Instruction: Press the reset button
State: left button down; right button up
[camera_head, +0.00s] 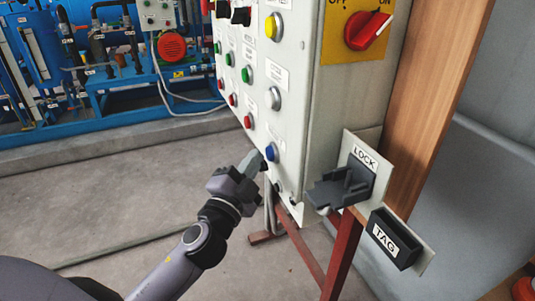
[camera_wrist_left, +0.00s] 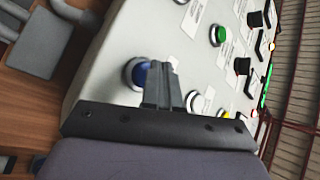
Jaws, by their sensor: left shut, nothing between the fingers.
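A control panel (camera_head: 310,110) carries several coloured buttons. A blue push button (camera_head: 271,152) sits low on its front face, and it also shows in the left wrist view (camera_wrist_left: 132,74). No reset lettering is readable on the labels. My left gripper (camera_head: 262,163) is shut and empty, with its fingertips right beside the blue button. In the left wrist view the closed fingers (camera_wrist_left: 161,72) partly overlap the button's right edge. I cannot tell whether they touch it. My right gripper is not in view.
A red rotary switch (camera_head: 368,31) is on the panel's side. A LOCK holder (camera_head: 343,186) and a TAG box (camera_head: 395,239) stick out at the right by a wooden post (camera_head: 430,90). Blue machinery (camera_head: 120,70) stands behind. The floor left of the panel is clear.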

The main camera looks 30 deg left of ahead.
pick_arm(q)
jog(key=shift+w+d, duration=0.35)
jog(key=shift+w, duration=0.05)
dwell(0.9)
dwell(0.4)
jog(key=shift+s+a, duration=0.6)
jog(key=shift+s, duration=0.1)
jog(key=s+a, duration=0.3)
jog(key=shift+s+a, duration=0.1)
jog(key=shift+s, duration=0.3)
jog(key=shift+f, duration=0.1)
dwell(0.6)
jog(key=s+d+f+n+g+h, duration=0.1)
jog(key=s+d+f+n+g, duration=0.1)
jog(key=s+f, duration=0.3)
jog(key=s+d+f+n+g+h, duration=0.1)
jog(key=s+d+f+n+g, duration=0.2)
jog(key=f, duration=1.1)
jog(key=s+d+f+n+g+h, duration=0.1)
jog(key=s+d+f+n+g, duration=0.2)
jog(key=s+d+f+g, duration=0.2)
jog(key=s+f, duration=0.3)
jog(key=f, duration=0.2)
jog(key=shift+f+h, duration=0.15)
jog(key=shift+h, duration=0.15)
